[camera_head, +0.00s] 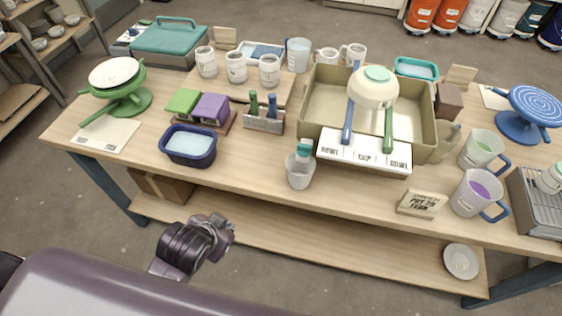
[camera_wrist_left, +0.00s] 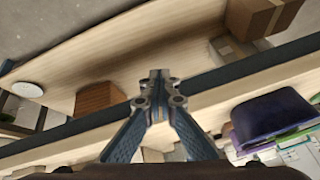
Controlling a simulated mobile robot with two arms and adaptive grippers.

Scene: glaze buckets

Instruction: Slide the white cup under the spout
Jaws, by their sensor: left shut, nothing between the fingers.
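Several white cups show in the head view. One white cup (camera_head: 300,172) stands near the table's front edge with a teal-topped item in or behind it. Three banded white cups (camera_head: 236,67) stand in a row on a board at the back. Two more (camera_head: 353,53) stand behind the tan basin (camera_head: 325,105). I cannot pick out a clear spout; a rounded tan part (camera_head: 445,142) juts from the basin's right side. My left gripper (camera_head: 226,226) is shut and empty, in front of the table and apart from every cup; its fingers also show in the wrist view (camera_wrist_left: 158,76). My right gripper is out of view.
A dark blue tub (camera_head: 189,146) stands at the front left, right of a green stand (camera_head: 125,95). A sign block (camera_head: 422,204) and two handled mugs (camera_head: 476,193) are at the front right. A lower shelf (camera_head: 270,232) holds a box (camera_head: 160,186) and a plate (camera_head: 461,260).

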